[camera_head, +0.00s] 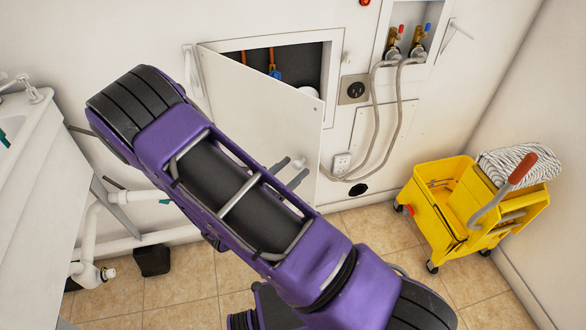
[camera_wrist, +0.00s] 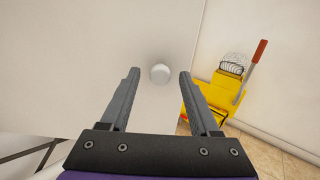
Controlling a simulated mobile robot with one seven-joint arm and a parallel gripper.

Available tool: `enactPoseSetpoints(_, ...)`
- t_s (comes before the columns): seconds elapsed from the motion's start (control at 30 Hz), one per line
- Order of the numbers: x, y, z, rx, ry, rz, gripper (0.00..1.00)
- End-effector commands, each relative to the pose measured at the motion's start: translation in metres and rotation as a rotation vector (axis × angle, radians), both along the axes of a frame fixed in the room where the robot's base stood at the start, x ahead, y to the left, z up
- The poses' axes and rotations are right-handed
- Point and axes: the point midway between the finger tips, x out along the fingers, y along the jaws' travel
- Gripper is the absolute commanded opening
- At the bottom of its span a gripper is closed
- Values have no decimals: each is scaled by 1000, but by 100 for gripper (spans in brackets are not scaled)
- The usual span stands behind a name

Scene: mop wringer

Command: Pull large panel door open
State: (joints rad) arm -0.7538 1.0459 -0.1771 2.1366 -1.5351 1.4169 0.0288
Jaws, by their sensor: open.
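The large white panel door (camera_head: 262,108) stands partly open in the head view, swung out from its wall opening with its left edge near the frame. Its round pale knob (camera_wrist: 160,74) shows in the wrist view, on the door face. My gripper (camera_head: 291,171) is in front of the door's lower right part. In the wrist view my gripper (camera_wrist: 159,80) is open, with one finger on either side of the knob. I cannot tell whether either finger touches the knob. My purple arm hides the lower left of the door.
A dark recess with orange and blue valves (camera_head: 274,66) lies behind the door. A yellow mop bucket (camera_head: 440,210) stands at right. Grey hoses (camera_head: 374,110) hang beside an outlet (camera_head: 355,89). A white sink (camera_head: 35,190) is at left. Tiled floor is clear before the bucket.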

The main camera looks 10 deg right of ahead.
Motion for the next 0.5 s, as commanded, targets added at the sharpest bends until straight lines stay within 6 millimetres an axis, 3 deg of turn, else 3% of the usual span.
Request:
enactPoseSetpoints(0.37, 5, -7, 0, 1, 1, 0, 63)
enactPoseSetpoints(0.4, 5, -7, 0, 1, 1, 0, 61)
enactPoseSetpoints(0.5, 5, -7, 0, 0, 0, 0, 43)
